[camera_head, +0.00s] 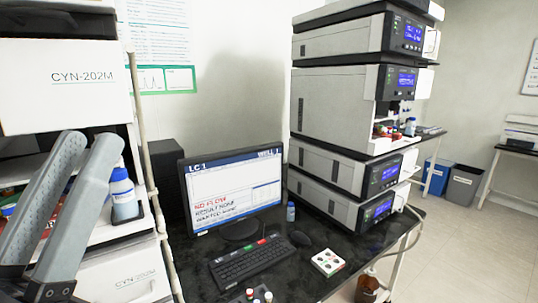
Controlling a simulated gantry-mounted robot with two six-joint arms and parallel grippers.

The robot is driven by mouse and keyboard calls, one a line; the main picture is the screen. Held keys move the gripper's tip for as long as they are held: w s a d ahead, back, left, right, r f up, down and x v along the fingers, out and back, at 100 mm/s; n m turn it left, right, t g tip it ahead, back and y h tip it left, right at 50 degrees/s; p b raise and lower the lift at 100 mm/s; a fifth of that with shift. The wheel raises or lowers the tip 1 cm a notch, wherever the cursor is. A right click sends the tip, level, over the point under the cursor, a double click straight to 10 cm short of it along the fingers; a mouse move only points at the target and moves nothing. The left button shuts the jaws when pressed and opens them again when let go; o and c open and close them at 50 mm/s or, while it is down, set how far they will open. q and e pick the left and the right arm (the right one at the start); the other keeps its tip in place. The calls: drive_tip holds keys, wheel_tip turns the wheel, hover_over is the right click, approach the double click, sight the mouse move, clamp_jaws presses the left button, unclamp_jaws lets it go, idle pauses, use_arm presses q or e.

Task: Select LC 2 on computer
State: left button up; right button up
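A computer monitor (232,190) stands on the black bench. Its screen header reads "LC 1" and "WELL 1", with red text like "NO FLOW" and dark lines below, the first like "RESULT NONE". A black keyboard (245,262) with a few coloured keys lies in front of it. A black mouse (300,239) is right of the keyboard. My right gripper is not in view.
A tall stack of instrument modules (335,105) with blue displays stands right of the monitor. A left stack marked CYN-202M (60,88) holds a blue-capped bottle (123,196). Small vials (268,297) stand at the bench's front. A small blue bottle (291,212) stands beside the monitor.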

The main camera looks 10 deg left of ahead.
use_arm(q)
clamp_jaws()
idle(1.4)
